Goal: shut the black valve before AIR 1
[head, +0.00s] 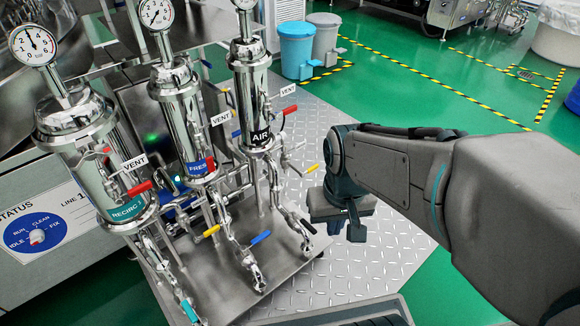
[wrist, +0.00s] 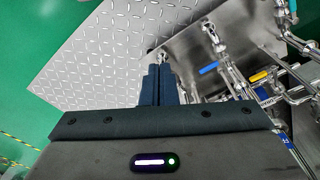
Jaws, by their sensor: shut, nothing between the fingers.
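The AIR filter housing (head: 250,85) is a polished upright cylinder with a black AIR label, at the right of a row of three. A black valve handle (head: 308,226) sits on the pipe low below it, near the skid's right edge. It runs slantwise, but I cannot tell its exact angle to the pipe. My gripper (head: 356,232) is right of this handle in the head view, apart from it in the picture, pointing down. In the wrist view my gripper (wrist: 158,72) has its fingers together and empty. I cannot make out the black handle there; the fingers may hide it.
Nearby handles are blue (head: 261,237), yellow (head: 212,231) and another yellow (head: 312,168). Red-handled vent valves, one at the AIR housing (head: 289,110), stick out above. The FRESH (head: 200,165) and RECIRC (head: 125,210) housings stand left. Diamond-plate floor (head: 375,262) is clear right of the skid.

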